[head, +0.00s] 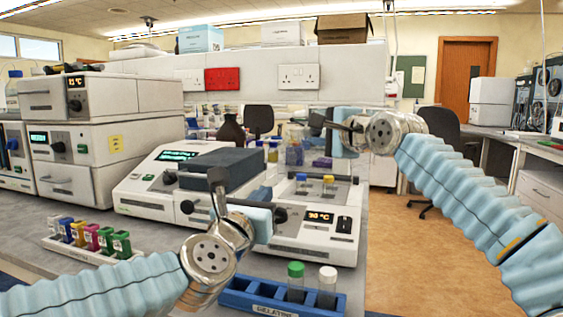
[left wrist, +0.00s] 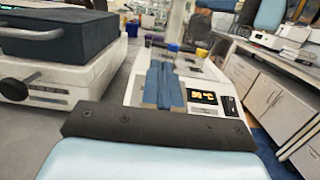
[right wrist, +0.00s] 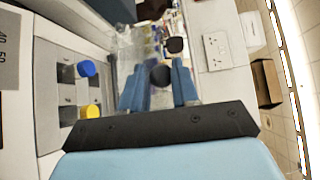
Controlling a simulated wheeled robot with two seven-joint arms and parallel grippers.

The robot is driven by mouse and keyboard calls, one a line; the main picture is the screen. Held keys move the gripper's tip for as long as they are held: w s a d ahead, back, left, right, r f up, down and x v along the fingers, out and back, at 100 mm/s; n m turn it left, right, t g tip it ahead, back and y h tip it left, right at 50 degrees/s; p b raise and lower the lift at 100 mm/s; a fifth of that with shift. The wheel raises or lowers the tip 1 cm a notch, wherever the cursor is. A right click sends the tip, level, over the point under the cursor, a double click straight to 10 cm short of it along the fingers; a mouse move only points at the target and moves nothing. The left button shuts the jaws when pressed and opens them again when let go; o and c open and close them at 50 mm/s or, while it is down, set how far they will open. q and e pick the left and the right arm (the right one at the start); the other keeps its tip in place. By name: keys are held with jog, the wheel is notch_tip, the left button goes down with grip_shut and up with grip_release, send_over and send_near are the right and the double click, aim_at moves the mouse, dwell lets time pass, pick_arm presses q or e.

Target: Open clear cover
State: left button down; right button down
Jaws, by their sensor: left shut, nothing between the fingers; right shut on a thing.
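The white heating unit (head: 318,235) with a lit display stands at the middle of the bench. Its clear cover (head: 293,150) stands raised at the back, hard to make out; it also shows in the right wrist view (right wrist: 128,50). A blue-capped tube (head: 301,178) and a yellow-capped tube (head: 328,181) sit uncovered in the unit. My right gripper (head: 322,127) is shut on the cover's dark knob (right wrist: 160,75), above the unit. My left gripper (head: 262,196) is shut and empty over the unit's front left; its closed fingers also show in the left wrist view (left wrist: 164,85).
A blue rack (head: 255,298) with a green-capped and a white-capped tube stands in front. A machine with a dark lid (head: 222,168) is left of the unit. A rack of coloured tubes (head: 92,246) lies further left. A brown bottle (head: 231,133) stands behind.

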pick_arm(q)
send_near(285, 147)
jog(key=w+f, duration=0.1)
jog(key=w+d+f, duration=0.1)
jog(key=f, duration=0.1)
jog(key=w+f, duration=0.1)
jog(key=shift+d+f, duration=0.2)
jog(key=shift+d, duration=0.1)
jog(key=w+r, duration=0.2)
jog(key=shift+d+r, duration=0.3)
jog(key=shift+w+r, duration=0.2)
jog(key=shift+r, duration=0.15)
jog(key=shift+w+r, duration=0.35)
jog(key=shift+r, duration=0.15)
jog(key=shift+w+r, duration=0.1)
jog(key=shift+r, duration=0.3)
